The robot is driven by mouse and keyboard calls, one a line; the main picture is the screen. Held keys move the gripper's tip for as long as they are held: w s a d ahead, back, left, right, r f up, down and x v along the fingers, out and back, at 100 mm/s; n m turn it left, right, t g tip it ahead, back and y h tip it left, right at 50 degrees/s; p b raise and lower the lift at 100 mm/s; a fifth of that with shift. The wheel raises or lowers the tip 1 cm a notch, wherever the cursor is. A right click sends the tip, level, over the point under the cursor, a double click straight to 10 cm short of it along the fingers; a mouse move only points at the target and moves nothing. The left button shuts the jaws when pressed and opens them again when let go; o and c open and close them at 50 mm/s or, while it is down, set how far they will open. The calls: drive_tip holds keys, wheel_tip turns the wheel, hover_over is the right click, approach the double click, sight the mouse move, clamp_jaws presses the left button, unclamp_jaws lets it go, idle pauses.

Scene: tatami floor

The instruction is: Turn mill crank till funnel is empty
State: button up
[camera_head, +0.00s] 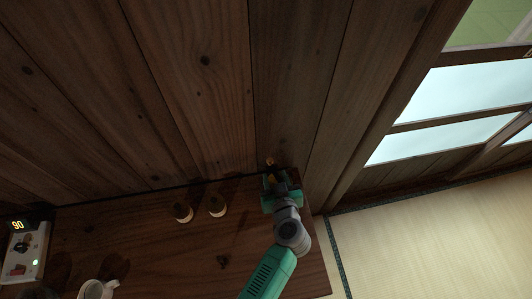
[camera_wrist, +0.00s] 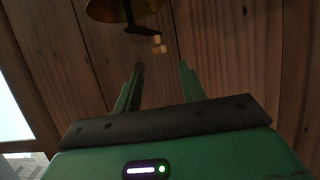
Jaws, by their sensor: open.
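The mill shows at the top of the wrist view as a brass-coloured round part (camera_wrist: 122,10), cut off by the frame edge. A dark crank arm (camera_wrist: 142,30) reaches from it to a small pale yellow knob (camera_wrist: 158,45). In the head view the knob (camera_head: 270,160) shows just beyond my gripper (camera_head: 276,181), near the back right of the counter; the mill is mostly hidden by my gripper. In the wrist view my gripper (camera_wrist: 160,66) is open and empty, with the knob just past and between its fingertips. The funnel's contents cannot be seen.
Two small round-topped containers (camera_head: 182,212) (camera_head: 217,205) stand left of my gripper on the wooden counter (camera_head: 165,250). A white mug (camera_head: 95,290) and a white device (camera_head: 25,250) reading 90 are farther left. A plank wall (camera_head: 200,90) rises close behind.

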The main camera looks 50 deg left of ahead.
sight(270, 162)
drive_tip(key=x, duration=0.8)
clamp_jaws()
